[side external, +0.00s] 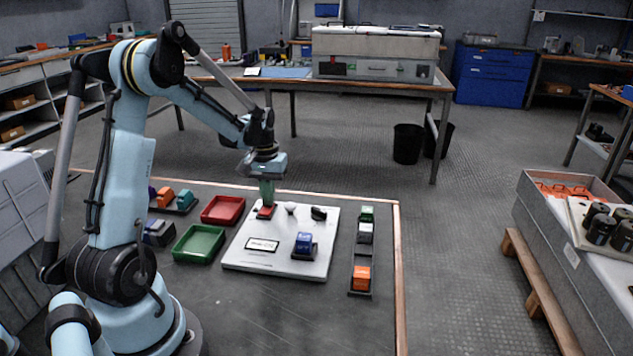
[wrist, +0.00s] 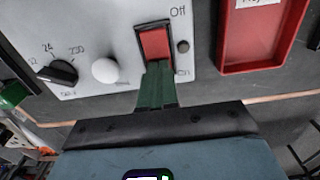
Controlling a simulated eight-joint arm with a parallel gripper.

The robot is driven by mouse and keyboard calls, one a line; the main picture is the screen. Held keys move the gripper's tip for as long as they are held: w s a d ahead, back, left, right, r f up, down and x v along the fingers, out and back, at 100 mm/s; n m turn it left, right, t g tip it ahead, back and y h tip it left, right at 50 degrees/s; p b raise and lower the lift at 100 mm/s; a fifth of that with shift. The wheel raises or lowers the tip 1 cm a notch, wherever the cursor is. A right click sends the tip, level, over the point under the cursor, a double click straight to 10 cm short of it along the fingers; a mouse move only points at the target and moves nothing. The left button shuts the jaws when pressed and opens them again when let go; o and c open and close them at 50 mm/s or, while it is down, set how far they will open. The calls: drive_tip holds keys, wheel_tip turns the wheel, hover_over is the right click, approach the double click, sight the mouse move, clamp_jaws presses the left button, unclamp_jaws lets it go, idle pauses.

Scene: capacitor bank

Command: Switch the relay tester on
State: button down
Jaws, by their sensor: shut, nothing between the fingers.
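The relay tester (side external: 238,257) is a white panel lying on the dark table. Its red rocker switch (side external: 263,213) is at the far left of the panel. In the wrist view the red rocker (wrist: 155,43) sits in a black frame, with "Off" printed by one end and an "On" label partly visible by the other. My gripper (side external: 267,202) is shut and points down at the switch. In the wrist view the green fingers of my gripper (wrist: 158,66) are at the On end and hide part of it. I cannot tell whether they touch or which way the rocker tilts.
The tester carries a dark selector knob (wrist: 58,72), a white round knob (wrist: 105,70), a small dark round part (wrist: 183,46), a display (side external: 262,245) and a blue relay (side external: 304,241). Red (side external: 223,220) and green (side external: 200,257) trays are left. An orange block (side external: 362,278) is right.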

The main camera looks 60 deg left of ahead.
drive_tip(key=shift+r, duration=3.45)
drive_tip(key=s+d+r+m+t, duration=0.2)
drive_tip(key=d+m+t, duration=0.1)
drive_tip(key=d, duration=0.9)
drive_tip(key=s+d+r+m+t, duration=0.1)
drive_tip(key=d+m+t, duration=0.3)
drive_tip(key=d, duration=0.9)
drive_tip(key=shift+s+d+r+m, duration=0.3)
drive_tip(key=shift+s+r+m, duration=0.1)
drive_tip(key=shift+s+m, duration=0.55)
drive_tip(key=shift+w, duration=0.1)
